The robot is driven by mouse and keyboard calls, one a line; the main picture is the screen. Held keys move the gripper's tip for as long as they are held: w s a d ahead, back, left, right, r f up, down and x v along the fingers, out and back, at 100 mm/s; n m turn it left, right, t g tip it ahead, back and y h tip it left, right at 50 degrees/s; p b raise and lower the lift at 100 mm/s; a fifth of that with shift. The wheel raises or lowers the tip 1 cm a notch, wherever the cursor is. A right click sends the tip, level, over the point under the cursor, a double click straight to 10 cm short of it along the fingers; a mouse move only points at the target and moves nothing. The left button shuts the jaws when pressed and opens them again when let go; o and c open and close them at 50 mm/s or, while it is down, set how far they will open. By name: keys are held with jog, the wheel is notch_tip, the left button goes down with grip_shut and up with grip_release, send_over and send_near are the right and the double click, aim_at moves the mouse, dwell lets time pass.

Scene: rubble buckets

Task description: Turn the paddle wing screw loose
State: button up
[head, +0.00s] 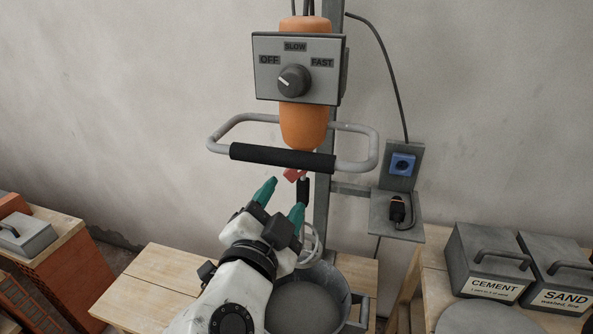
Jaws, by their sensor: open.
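The paddle wing screw is probably the small red piece (294,174) just under the black handle grip, below the orange mixer body (303,122). It is partly hidden by the grip, so its full shape does not show. My gripper (284,197), with teal fingers, is open just below the red piece. The fingertips point up towards it and appear apart from it. A pale coiled paddle (312,247) shows behind my gripper, above the grey bucket (338,290).
The mixer's switch box (295,68) has a dial and OFF, SLOW, FAST labels. A grey handle frame (372,150) surrounds the mixer. A blue socket (402,164) and a black plug (397,209) are at right. Lidded CEMENT (484,262) and SAND (560,270) boxes stand far right.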

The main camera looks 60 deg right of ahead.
aim_at(293, 177)
jog(key=p+x, duration=0.2)
jog(key=x, duration=0.5)
jog(key=shift+w+d, duration=0.15)
jog(key=shift+d, duration=0.1)
grip_shut()
